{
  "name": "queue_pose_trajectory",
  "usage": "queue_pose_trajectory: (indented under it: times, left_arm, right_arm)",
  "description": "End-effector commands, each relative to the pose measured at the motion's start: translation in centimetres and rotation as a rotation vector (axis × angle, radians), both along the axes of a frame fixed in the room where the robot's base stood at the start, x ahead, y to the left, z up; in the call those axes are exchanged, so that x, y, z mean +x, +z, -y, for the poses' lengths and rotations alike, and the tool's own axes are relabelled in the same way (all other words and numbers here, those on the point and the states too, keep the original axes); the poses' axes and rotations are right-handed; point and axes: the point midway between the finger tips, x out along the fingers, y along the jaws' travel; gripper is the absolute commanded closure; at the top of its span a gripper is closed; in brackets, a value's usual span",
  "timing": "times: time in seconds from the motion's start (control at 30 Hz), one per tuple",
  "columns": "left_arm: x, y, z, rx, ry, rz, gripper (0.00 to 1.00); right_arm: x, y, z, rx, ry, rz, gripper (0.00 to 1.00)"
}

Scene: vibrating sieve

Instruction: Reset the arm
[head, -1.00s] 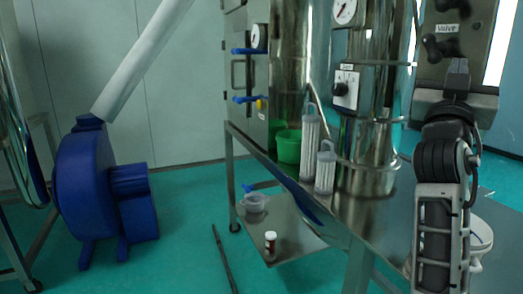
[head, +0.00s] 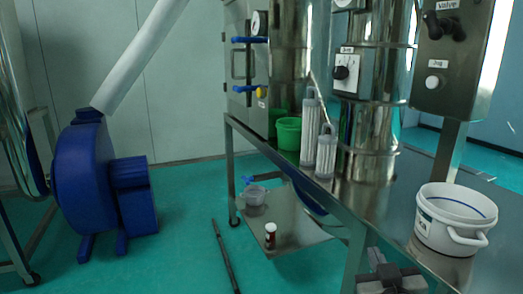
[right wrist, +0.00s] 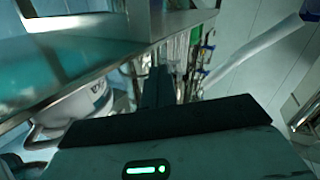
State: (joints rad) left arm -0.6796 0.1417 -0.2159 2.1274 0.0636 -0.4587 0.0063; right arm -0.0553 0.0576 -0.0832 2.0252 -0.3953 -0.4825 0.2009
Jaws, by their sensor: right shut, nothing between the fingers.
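My right gripper (head: 377,260) is low at the bottom edge of the head view, in front of the steel table's front edge. It is shut and empty. In the right wrist view its dark fingers (right wrist: 157,88) show close together, touching nothing that I can see. The rest of the right arm is mostly cut off below the head view. My left gripper is not in view.
The steel table (head: 300,172) holds a white bucket (head: 455,222), a green container (head: 288,134) and two clear cylinders. The control panel (head: 455,85) stands above it. A blue blower (head: 100,190) is at left.

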Motion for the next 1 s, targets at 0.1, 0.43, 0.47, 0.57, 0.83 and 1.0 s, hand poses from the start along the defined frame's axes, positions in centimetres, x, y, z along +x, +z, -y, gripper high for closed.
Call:
queue_pose_trajectory:
  times: [0.1,0.43,0.47,0.57,0.83,1.0]
  left_arm:
    - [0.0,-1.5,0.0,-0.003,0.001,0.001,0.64]
    - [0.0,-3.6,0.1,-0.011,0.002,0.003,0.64]
    - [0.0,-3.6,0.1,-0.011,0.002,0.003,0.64]
    - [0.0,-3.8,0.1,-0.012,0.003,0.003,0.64]
    - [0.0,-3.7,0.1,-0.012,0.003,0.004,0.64]
    - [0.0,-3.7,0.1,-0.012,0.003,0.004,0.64]
  right_arm:
    - [-4.8,-8.6,-2.5,0.052,0.090,-0.165,1.00]
    - [-18.4,-21.5,-8.0,0.229,0.263,-0.508,1.00]
    - [-19.2,-21.9,-8.2,0.240,0.270,-0.524,1.00]
    - [-20.8,-22.8,-8.8,0.264,0.285,-0.559,1.00]
    - [-21.2,-22.9,-9.0,0.272,0.289,-0.568,1.00]
    - [-21.1,-22.9,-9.0,0.271,0.288,-0.568,1.00]
